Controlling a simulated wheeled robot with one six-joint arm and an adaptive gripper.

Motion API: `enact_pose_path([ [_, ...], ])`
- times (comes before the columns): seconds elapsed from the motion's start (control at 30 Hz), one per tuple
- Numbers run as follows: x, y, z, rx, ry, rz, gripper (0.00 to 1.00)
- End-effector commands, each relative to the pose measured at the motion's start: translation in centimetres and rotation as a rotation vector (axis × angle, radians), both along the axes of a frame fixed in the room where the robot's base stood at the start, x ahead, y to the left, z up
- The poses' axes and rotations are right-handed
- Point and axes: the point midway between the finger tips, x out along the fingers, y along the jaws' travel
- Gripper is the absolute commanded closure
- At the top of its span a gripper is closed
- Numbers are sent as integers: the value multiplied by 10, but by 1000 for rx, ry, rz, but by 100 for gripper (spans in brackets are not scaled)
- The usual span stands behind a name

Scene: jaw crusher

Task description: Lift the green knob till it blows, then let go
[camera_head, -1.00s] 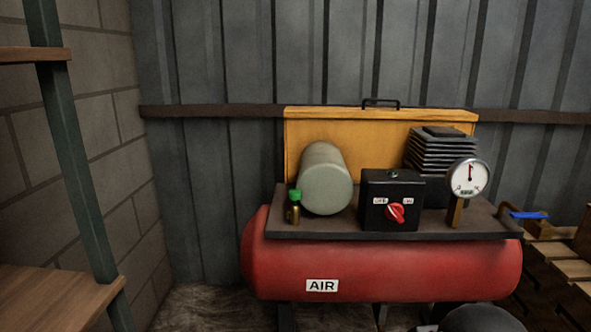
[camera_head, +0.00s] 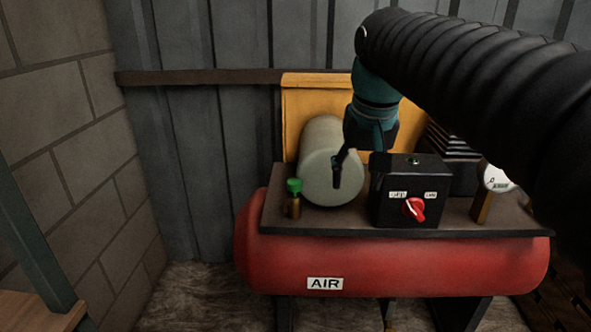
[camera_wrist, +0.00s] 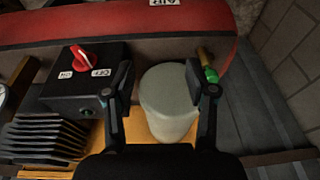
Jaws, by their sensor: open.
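The green knob (camera_head: 294,185) sits on top of a brass valve body (camera_head: 294,207) at the left end of the compressor's top plate. My gripper (camera_head: 340,172) is in front of the grey cylinder, to the right of the knob and a little above it, apart from it. In the wrist view my gripper (camera_wrist: 165,82) has its fingers spread wide with nothing held. There the green knob (camera_wrist: 211,75) shows just beyond the right finger, partly hidden by it; I cannot tell whether they touch.
The red tank (camera_head: 400,262) lies below. Free room is left of the knob, towards the block wall (camera_head: 75,140).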

Motion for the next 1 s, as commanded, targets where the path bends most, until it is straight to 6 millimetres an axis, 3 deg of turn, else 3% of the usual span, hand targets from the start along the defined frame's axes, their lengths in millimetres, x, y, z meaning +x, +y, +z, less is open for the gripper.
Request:
enact_pose_path([
  [0.03,18,9,11,0,23,3,44],
  [0.2,63,39,40,-5,98,-2,44],
  [0.43,110,80,57,-19,191,-9,44],
  [0.6,126,99,60,-31,232,-14,44],
  [0.77,131,106,59,-35,248,-17,44],
  [1.0,130,107,35,-35,251,-18,44],
])
